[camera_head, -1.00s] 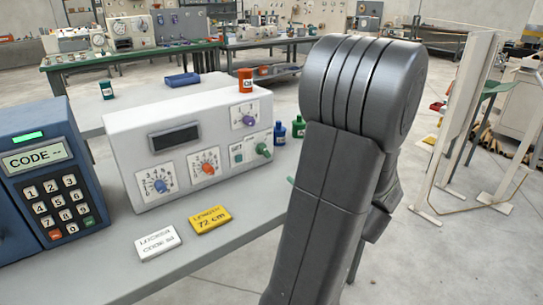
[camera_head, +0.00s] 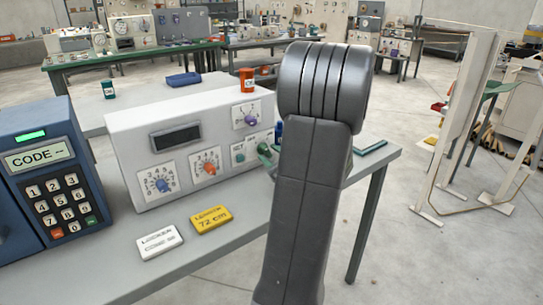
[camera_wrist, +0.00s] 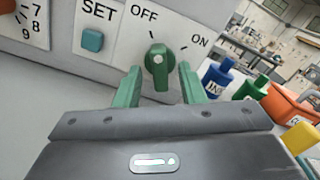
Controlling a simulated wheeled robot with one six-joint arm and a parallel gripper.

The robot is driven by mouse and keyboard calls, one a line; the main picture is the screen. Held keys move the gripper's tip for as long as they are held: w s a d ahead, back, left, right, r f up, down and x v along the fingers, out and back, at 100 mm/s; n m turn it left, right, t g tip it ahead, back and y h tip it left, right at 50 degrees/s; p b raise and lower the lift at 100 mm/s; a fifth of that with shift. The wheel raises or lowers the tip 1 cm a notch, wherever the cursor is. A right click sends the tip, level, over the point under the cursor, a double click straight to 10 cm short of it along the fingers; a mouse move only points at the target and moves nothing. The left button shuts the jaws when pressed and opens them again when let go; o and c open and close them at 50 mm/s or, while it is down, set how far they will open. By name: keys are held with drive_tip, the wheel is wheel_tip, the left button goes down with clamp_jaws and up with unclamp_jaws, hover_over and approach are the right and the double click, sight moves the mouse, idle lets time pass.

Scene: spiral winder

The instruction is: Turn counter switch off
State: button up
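The counter switch is a green knob (camera_wrist: 157,62) between an OFF label at its upper left and an ON label at its right. It stands upright in the wrist view, with its white dot near the top; I cannot tell exactly which mark it points at. It also shows at the right end of the white counter box (camera_head: 195,130). My gripper (camera_wrist: 158,70) is open, with its green fingertips on either side of the knob, apart from it. In the head view my arm mostly hides the gripper.
A teal SET button (camera_wrist: 92,40) is left of the switch. Blue (camera_wrist: 217,74) and green (camera_wrist: 252,88) bottles stand close to my right finger. A blue keypad box (camera_head: 50,180) and white (camera_head: 159,241) and yellow (camera_head: 211,219) cards are on the table.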

clamp_jaws()
drive_tip(key=shift+f+b, duration=0.15)
drive_tip(key=shift+b, duration=0.25)
drive_tip(key=n+b, duration=0.1)
drive_tip(key=b, duration=0.1)
drive_tip(key=shift+f+n+b, duration=0.15)
drive_tip(key=shift+n+b, duration=0.25)
drive_tip(key=shift+r+n+b, duration=0.25)
drive_tip(key=shift+n+b, duration=0.25)
drive_tip(key=shift+b, duration=0.05)
unclamp_jaws()
